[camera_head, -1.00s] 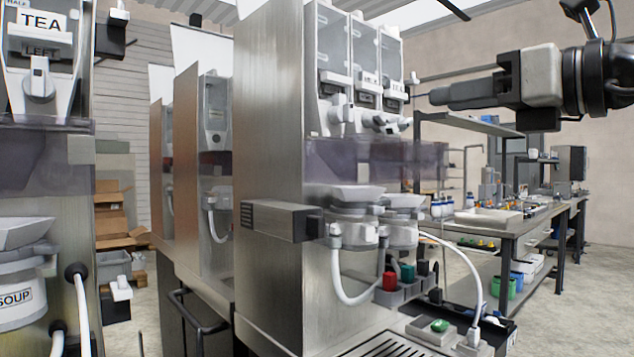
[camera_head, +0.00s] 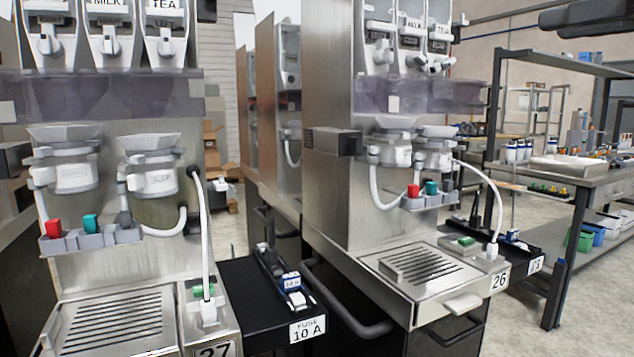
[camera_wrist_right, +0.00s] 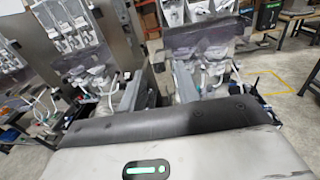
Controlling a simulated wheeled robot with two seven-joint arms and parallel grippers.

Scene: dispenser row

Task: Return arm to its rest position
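My right gripper (camera_head: 568,20) shows only partly at the top right edge of the head view, as a dark shape pointing left. It is in the air, high above the benches and apart from the machines. In the right wrist view a grey housing with a green light, part of my own arm, fills the bottom. My left gripper is not in view.
Dispenser machine 27 (camera_head: 160,265) stands at the left and machine 26 (camera_head: 335,190) at the centre. A black fuse tray (camera_head: 245,290) sits between them. A workbench (camera_head: 585,178) with bottles is at the right. Open floor (camera_head: 525,225) lies between machine 26 and the bench.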

